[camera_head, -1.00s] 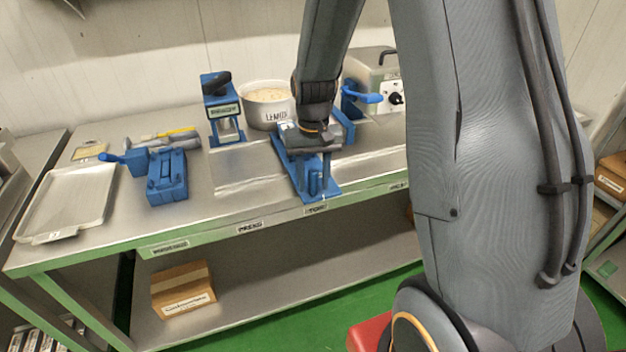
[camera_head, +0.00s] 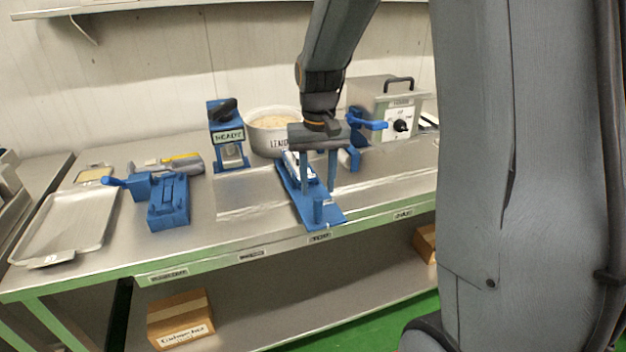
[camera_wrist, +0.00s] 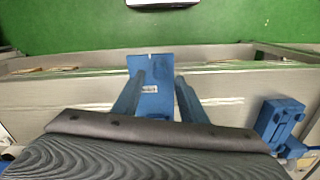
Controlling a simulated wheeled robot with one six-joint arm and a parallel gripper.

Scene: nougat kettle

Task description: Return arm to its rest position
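My gripper (camera_head: 318,191) hangs down over a long blue fixture plate (camera_head: 331,219) near the front middle of the bench. Its two blue fingers are spread apart and nothing shows held between them. In the wrist view the fingers of my gripper (camera_wrist: 160,78) stand on both sides of the blue plate (camera_wrist: 150,64), and the gap between them is empty. A light-coloured piece (camera_head: 292,163) lies on the plate, partly hidden behind my gripper. I cannot tell whether the fingertips touch the plate.
A metal bench (camera_head: 236,201) carries a blue press-like stand (camera_head: 227,137), a labelled pot (camera_head: 262,135), a grey machine (camera_head: 388,108), a blue block fixture (camera_head: 168,203) and a tray (camera_head: 72,222). A wall shelf (camera_head: 170,8) runs above. Bare bench lies left of the plate.

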